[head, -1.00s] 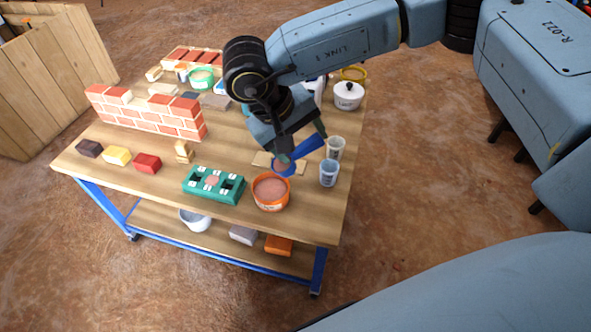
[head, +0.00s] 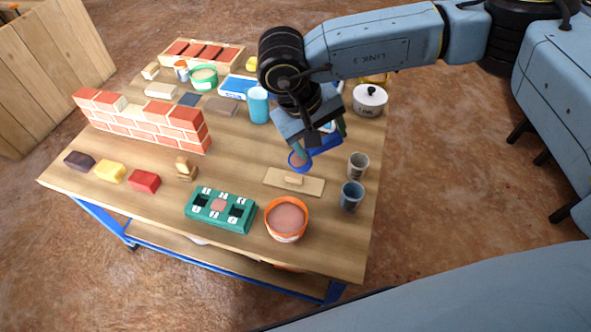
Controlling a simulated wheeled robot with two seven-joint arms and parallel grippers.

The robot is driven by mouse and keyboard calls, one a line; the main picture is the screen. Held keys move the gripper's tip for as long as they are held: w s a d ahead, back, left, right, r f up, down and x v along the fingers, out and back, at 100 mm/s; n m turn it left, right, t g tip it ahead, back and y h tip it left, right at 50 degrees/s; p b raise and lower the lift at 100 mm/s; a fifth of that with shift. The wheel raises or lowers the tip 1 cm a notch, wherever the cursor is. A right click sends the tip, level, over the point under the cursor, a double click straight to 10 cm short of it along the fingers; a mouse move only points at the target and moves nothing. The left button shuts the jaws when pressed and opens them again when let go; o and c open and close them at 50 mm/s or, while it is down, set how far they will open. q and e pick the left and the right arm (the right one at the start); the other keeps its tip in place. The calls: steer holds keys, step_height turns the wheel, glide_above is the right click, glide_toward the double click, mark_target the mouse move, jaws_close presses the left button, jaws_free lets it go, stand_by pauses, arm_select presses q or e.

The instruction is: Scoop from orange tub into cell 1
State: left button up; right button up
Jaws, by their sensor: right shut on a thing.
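The orange tub (head: 287,219) stands near the table's front edge, filled with pinkish-brown material. Left of it lies a teal tray (head: 221,225) with a row of cells. The middle cell holds similar pinkish material; the left and right cells look dark and empty. The cell numbers are too small to read surely. My right gripper (head: 325,139) is shut on a blue scoop (head: 327,144), behind the tub and apart from it. Pinkish material shows in the scoop's bowl. My left gripper is not in view.
A wooden board with a handle (head: 279,182) lies behind the tub. Two cups, grey (head: 358,166) and blue (head: 351,196), stand to the right. A brick wall (head: 145,123), coloured blocks (head: 144,181) and a blue cylinder (head: 259,105) stand farther left and back.

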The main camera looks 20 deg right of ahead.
mark_target(302, 171)
steer(key=a+f, duration=0.1)
steer(key=f, duration=0.1)
steer(key=s+a+f+n+y+b, duration=0.1)
steer(key=f, duration=0.1)
steer(key=s+a+f+y+b, duration=0.1)
steer(key=a+f, duration=0.1)
steer(key=shift+f, duration=0.2)
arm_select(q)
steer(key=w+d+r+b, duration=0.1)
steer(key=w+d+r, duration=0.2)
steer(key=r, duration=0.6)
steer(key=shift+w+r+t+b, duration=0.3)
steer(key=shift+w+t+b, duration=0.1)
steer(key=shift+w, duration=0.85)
arm_select(e)
steer(key=shift+a+f+y, duration=0.15)
steer(key=shift+f+y, duration=0.45)
steer(key=shift+f, duration=1.35)
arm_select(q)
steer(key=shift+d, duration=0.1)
